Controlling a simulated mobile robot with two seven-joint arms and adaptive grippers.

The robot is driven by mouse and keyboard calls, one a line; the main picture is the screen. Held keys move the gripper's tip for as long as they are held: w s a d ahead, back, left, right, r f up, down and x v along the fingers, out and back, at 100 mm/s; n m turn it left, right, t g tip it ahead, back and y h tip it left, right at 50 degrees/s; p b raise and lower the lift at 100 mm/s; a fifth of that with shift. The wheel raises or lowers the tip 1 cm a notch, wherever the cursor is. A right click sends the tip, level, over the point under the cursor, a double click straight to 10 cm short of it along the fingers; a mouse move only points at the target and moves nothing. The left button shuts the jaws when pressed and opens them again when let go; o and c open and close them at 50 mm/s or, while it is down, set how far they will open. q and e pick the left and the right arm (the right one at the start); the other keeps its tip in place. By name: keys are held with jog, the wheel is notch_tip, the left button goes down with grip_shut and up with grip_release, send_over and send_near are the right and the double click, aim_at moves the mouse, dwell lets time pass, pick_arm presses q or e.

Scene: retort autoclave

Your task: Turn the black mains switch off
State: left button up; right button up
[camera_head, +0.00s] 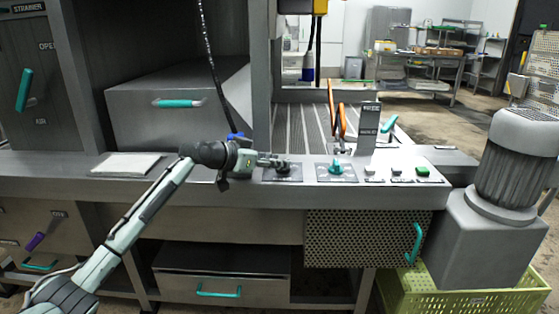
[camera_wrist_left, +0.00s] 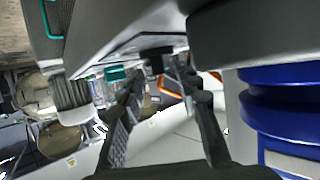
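The black mains switch (camera_head: 284,170) sits on a plate at the left end of the sloped control panel. It shows in the left wrist view as a dark knob (camera_wrist_left: 155,59) just ahead of the fingertips. My left gripper (camera_head: 275,161) reaches in from the left, with its tips close at the switch and partly covering it in the head view. In the left wrist view the two fingers (camera_wrist_left: 160,88) are apart, with a gap between them. I cannot tell whether they touch the knob. My right gripper is in neither view.
A teal knob (camera_head: 336,169) stands on its own plate to the right. Several buttons, one a green button (camera_head: 422,170), follow further right. An upright grey post (camera_head: 369,125) and orange-handled tools (camera_head: 337,115) stand behind. A blue part (camera_wrist_left: 285,110) is close beside the gripper.

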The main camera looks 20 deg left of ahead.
pick_arm(q)
jog(key=shift+w+d+f, duration=0.25)
jog(key=shift+w+d, duration=0.05)
jog(key=shift+w, duration=0.25)
jog(key=shift+c, duration=1)
grip_shut()
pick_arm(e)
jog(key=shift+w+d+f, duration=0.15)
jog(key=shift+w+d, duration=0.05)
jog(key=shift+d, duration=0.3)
